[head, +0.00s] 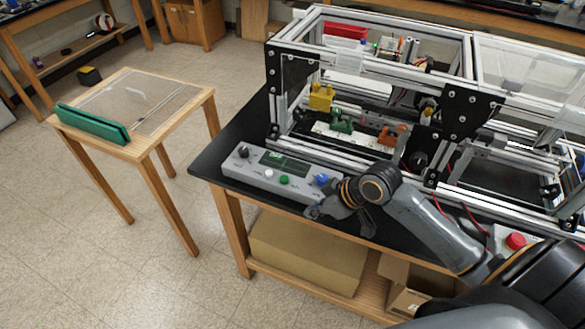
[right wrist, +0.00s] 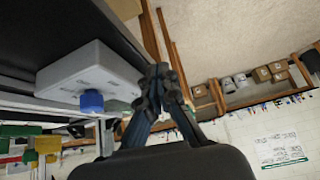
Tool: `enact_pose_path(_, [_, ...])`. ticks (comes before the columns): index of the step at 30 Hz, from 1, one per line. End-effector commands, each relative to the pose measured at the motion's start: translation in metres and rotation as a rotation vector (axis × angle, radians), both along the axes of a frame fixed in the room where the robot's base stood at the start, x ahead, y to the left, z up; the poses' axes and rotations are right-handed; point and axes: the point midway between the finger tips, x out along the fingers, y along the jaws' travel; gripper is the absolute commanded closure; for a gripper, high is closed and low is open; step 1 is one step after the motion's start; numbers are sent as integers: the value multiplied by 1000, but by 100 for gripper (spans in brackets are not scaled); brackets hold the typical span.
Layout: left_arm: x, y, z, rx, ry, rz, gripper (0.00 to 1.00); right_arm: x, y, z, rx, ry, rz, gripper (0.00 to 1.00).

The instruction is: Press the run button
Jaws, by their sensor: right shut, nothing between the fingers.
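A grey control box (head: 262,170) sits at the front edge of the black table. On its face are a black knob (head: 243,151), a white button (head: 268,174), a green button (head: 284,180), a blue knob (head: 321,179) and a small display (head: 284,161). The labels are too small to read, so I cannot tell by name which is the run button. My right gripper (head: 312,212) is shut and empty, just in front of the box's right end, below the blue knob. In the right wrist view my right gripper (right wrist: 158,75) is beside the box (right wrist: 85,70) and blue knob (right wrist: 92,101). My left gripper is not in view.
An aluminium extrusion frame (head: 365,65) stands right behind the box. A red button (head: 515,241) is at the right, near my arm. A small wooden table (head: 150,100) with a green object (head: 92,124) stands left. Floor between the tables is clear.

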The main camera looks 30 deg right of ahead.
Motion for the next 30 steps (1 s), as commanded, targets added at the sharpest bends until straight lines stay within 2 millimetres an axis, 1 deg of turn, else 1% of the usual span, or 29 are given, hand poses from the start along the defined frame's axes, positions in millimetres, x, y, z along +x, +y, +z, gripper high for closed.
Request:
enact_pose_path(1, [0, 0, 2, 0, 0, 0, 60, 13, -10, 18, 3, -27, 16, 100])
enact_pose_path(6, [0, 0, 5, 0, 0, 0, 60, 45, -30, 73, 39, -100, 65, 100])
enact_pose_path(9, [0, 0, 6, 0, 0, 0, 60, 56, -39, 100, 58, -132, 84, 100])
enact_pose_path(12, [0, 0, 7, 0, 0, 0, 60, 63, -44, 117, 72, -154, 95, 100])
enact_pose_path(15, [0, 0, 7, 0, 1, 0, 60, 65, -45, 124, 79, -163, 99, 100])
enact_pose_path(17, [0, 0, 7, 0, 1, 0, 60, 65, -45, 125, 81, -163, 100, 100])
enact_pose_path(26, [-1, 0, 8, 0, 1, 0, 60, 66, -44, 123, 82, -163, 98, 100])
enact_pose_path(30, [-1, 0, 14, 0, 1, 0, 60, 73, -38, 116, 85, -162, 97, 100])
